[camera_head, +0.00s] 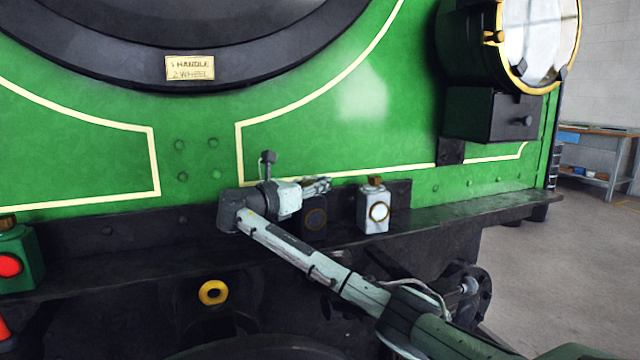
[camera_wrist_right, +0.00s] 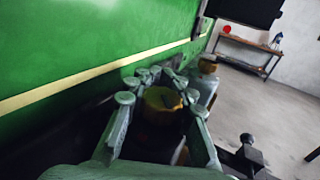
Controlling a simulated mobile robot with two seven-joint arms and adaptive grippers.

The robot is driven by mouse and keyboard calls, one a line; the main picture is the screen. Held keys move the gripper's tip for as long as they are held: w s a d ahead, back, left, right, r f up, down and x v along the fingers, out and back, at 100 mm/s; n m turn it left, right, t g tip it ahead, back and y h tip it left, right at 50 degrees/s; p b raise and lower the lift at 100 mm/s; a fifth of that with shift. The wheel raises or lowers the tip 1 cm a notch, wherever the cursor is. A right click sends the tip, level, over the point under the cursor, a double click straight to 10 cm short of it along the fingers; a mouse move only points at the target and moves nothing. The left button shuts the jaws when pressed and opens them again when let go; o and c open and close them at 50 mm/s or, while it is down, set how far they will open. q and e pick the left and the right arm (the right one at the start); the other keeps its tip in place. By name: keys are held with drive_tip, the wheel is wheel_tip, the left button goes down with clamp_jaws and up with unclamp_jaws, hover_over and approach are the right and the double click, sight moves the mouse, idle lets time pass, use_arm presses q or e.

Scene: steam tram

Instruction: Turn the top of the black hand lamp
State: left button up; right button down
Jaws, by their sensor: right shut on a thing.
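The black hand lamp (camera_head: 316,222) stands on the dark ledge along the front of the green tram, with its round dark lens facing out. My right gripper (camera_head: 319,186) is at the top of this lamp and hides that top in the head view. In the right wrist view the brass-coloured top (camera_wrist_right: 163,98) lies between the fingers of my right gripper (camera_wrist_right: 158,88), which are shut on it. The lamp's body below is mostly hidden and dark in that view. My left gripper is not in view.
A white hand lamp (camera_head: 374,210) with a brown top stands just right of the black one. A green lamp (camera_head: 14,262) with a red lens is at the far left. A large headlamp (camera_head: 490,112) juts out at upper right. A workbench (camera_head: 600,150) stands beyond open floor.

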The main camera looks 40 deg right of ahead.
drive_tip(key=c, duration=1.3)
unclamp_jaws()
drive_tip(key=shift+v, duration=3.75)
drive_tip(key=shift+o, duration=0.4)
